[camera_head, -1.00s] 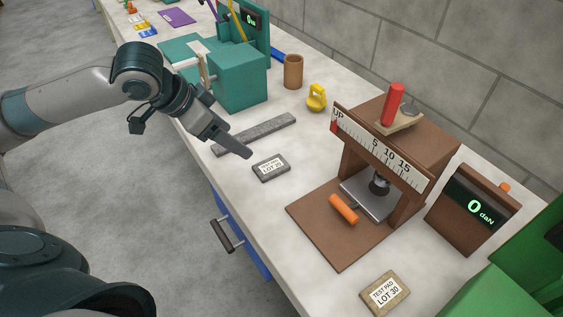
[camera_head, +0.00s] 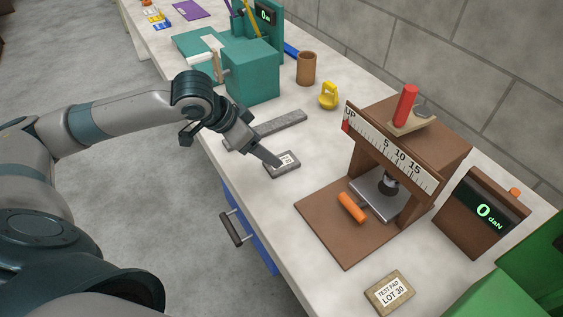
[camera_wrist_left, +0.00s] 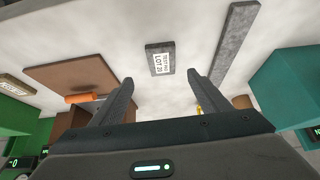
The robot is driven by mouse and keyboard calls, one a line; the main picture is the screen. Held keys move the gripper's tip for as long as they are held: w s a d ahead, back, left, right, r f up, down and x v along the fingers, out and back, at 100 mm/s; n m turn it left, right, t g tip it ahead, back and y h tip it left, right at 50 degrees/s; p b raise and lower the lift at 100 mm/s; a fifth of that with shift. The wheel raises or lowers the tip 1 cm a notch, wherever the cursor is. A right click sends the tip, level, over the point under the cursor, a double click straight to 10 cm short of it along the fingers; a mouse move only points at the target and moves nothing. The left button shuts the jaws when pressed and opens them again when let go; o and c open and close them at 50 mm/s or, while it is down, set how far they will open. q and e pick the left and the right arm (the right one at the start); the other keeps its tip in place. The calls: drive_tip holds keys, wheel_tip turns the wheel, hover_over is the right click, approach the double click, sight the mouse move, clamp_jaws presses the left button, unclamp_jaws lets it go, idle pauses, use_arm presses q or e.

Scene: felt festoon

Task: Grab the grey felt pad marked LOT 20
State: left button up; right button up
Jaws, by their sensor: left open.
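The grey felt pad marked LOT 20 (camera_head: 284,168) lies flat on the white bench, left of the brown press. In the head view my left gripper (camera_head: 277,163) overlaps it and hides part of its label. My left gripper (camera_wrist_left: 159,82) is open and empty, with the pad apart from both fingers. My right gripper is not in view.
A long grey felt strip (camera_head: 280,125) lies just behind the pad. The brown press (camera_head: 330,232) with an orange handle stands to the right. A tan LOT 30 pad (camera_head: 404,283) lies at the front. A teal device (camera_head: 252,75), brown cup (camera_head: 307,68) and yellow weight (camera_head: 328,98) stand farther back.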

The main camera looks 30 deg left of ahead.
sight(271, 168)
use_arm(q)
drive_tip(key=x, duration=0.3)
drive_tip(key=shift+w+f, duration=0.1)
drive_tip(key=shift+f, duration=0.1)
drive_tip(key=shift+w+f, duration=0.1)
drive_tip(key=shift+f, duration=0.1)
drive_tip(key=shift+w+d+f+p, duration=0.1)
drive_tip(key=shift+f+p, duration=0.2)
drive_tip(key=shift+p, duration=0.05)
drive_tip(key=x, duration=0.2)
drive_tip(key=p+x, duration=0.1)
drive_tip(key=x, duration=0.1)
drive_tip(key=shift+a+f, duration=0.15)
drive_tip(key=shift+a, duration=0.1)
drive_tip(key=shift+c, duration=0.9)
drive_tip(key=c, duration=0.9)
drive_tip(key=shift+c, duration=0.2)
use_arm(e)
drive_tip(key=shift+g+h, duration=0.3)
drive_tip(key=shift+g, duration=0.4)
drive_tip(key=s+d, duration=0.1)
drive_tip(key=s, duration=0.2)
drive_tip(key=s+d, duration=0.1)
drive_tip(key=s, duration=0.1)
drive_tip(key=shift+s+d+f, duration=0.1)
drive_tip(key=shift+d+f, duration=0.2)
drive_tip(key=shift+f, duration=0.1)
